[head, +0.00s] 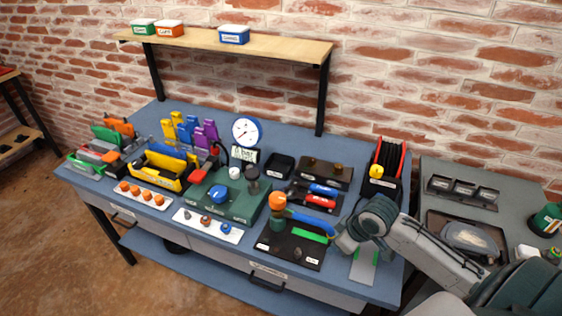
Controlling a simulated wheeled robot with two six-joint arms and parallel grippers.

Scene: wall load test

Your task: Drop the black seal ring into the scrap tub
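I cannot make out the black seal ring for certain. A small dark piece (298,252) lies on the black mat (283,256) at the bench front, too small to identify. A small open black tub (280,167) stands mid-bench behind the green fixture; I cannot read a label on it, so I cannot tell whether it is the scrap tub. My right gripper (347,242) is low over the bench's front right, beside the end of a blue curved handle (312,222). Its fingers are too small and partly hidden to show open or shut. My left gripper is not in view.
A green fixture (232,197) with knobs, a white tray (208,226) of small parts, a yellow tool carrier (160,172) and a dial gauge (246,131) crowd the blue bench. A wooden shelf (225,45) hangs above. A grey side table (455,190) stands right.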

